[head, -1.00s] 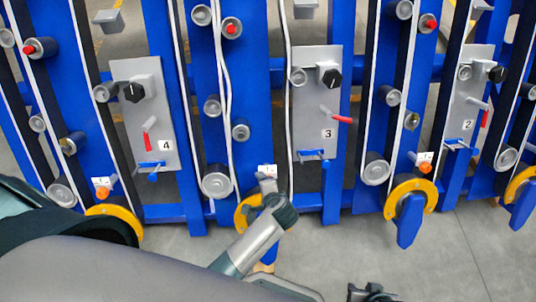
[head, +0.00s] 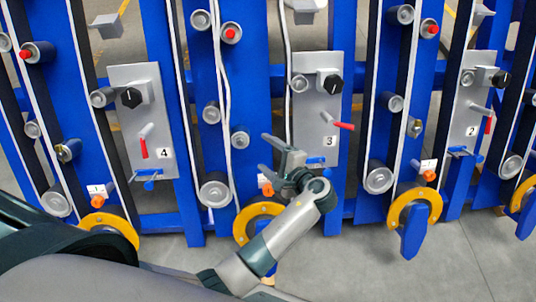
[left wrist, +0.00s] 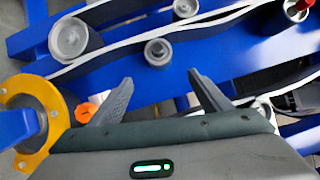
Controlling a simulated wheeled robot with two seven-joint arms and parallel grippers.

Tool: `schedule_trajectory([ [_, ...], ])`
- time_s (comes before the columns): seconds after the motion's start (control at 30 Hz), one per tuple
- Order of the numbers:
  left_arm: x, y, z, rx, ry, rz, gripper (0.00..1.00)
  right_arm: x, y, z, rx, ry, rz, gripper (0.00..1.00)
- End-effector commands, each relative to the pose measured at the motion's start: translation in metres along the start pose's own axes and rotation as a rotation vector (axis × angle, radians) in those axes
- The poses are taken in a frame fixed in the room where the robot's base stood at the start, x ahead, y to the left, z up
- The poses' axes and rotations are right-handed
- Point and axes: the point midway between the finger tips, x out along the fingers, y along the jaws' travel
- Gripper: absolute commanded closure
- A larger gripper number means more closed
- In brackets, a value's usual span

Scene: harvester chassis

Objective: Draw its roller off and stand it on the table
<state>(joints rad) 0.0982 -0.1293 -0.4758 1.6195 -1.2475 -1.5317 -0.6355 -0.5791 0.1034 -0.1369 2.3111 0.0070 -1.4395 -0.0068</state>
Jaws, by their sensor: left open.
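My left gripper (head: 265,153) is open and empty in front of the blue chassis, left of the plate marked 3. In the left wrist view its two fingers (left wrist: 160,77) point at a small grey roller (left wrist: 158,52), which lies just beyond the gap between the tips. The same roller shows in the head view (head: 240,137), mounted on the blue upright. A larger grey roller (head: 214,190) sits lower on that upright, and a red-centred roller (head: 230,33) sits higher. I cannot tell which roller the task means. No table is in view. My right gripper is not in view.
Grey plates marked 4 (head: 143,121) and 3 (head: 316,116) carry black knobs and red-tipped levers. White belts run along the uprights. An orange knob (head: 266,186) and a yellow ring (head: 255,222) are below the gripper. Grey floor (head: 380,270) is free in front.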

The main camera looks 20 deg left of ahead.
Motion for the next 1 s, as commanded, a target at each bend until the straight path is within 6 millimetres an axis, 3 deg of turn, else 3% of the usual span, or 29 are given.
schedule_trajectory([
  [0.27,0.026,0.000,0.000,0.000,-0.002,-0.001,0.29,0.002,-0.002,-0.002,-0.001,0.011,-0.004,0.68],
  [1.0,0.145,0.000,0.001,0.001,-0.002,0.000,0.29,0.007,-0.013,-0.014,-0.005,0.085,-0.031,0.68],
])
